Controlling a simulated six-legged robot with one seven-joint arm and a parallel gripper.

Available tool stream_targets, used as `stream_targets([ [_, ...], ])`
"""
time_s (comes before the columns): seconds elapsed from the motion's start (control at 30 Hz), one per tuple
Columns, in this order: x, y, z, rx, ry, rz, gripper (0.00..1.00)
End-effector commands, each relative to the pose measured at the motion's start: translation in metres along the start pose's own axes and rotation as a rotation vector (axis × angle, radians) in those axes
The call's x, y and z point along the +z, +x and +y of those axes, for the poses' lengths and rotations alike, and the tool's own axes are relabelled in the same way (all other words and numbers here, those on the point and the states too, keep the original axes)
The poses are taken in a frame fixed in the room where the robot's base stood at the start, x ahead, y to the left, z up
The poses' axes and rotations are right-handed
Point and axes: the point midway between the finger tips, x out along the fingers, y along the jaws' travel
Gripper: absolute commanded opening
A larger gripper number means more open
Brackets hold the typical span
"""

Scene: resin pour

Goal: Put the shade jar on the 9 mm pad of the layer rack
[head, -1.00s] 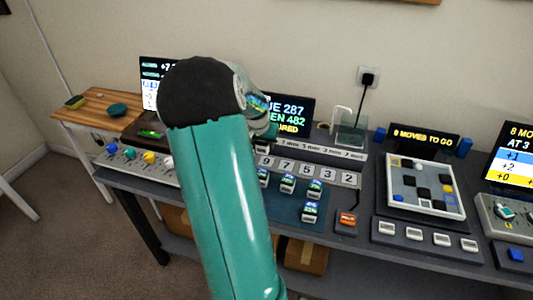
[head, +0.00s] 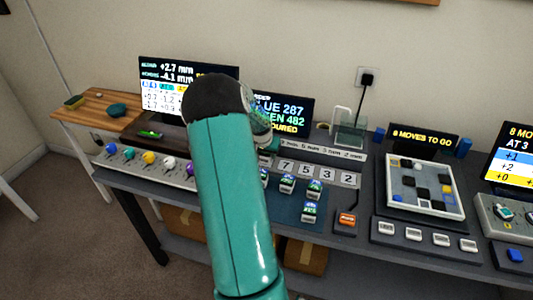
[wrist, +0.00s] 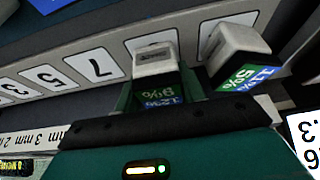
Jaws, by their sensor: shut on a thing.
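In the wrist view my gripper (wrist: 157,84) is shut on a jar (wrist: 156,62) with a pale grey cap and a blue-green percentage label. The layer rack's number row (wrist: 97,65) runs past the held jar, with 7, 5 and 3 readable. The plate behind the held jar is partly hidden, and contact with the rack cannot be told. A second jar (wrist: 240,50) stands just right of it. In the head view the rack (head: 312,173) shows 7, 5, 3 and 2.
Several labelled jars, including a front one (head: 309,212), stand on a dark blue mat (head: 285,210). An orange button (head: 347,218) is to their right. Screens (head: 190,85) stand behind. A tile-board station (head: 425,187) fills the right side.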

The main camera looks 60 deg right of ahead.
Motion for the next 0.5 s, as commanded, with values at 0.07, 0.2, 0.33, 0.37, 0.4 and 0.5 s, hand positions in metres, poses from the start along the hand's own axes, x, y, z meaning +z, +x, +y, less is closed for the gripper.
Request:
stream_targets([
  [0.07, 0.0011, 0.0021, 0.0005, 0.001, 0.0, -0.001, 0.42],
  [0.2, 0.0009, 0.0017, 0.0004, 0.0, 0.0, -0.001, 0.61],
  [0.33, 0.0008, 0.0015, 0.0003, 0.0, 0.0, -0.001, 0.61],
  [0.37, 0.0008, 0.0015, 0.0003, 0.0, 0.0, -0.001, 0.61],
  [0.4, 0.0008, 0.0015, 0.0003, 0.0, 0.0, -0.001, 0.61],
  [0.5, -0.0004, -0.001, 0.0001, 0.0, 0.0, 0.0, 0.61],
])
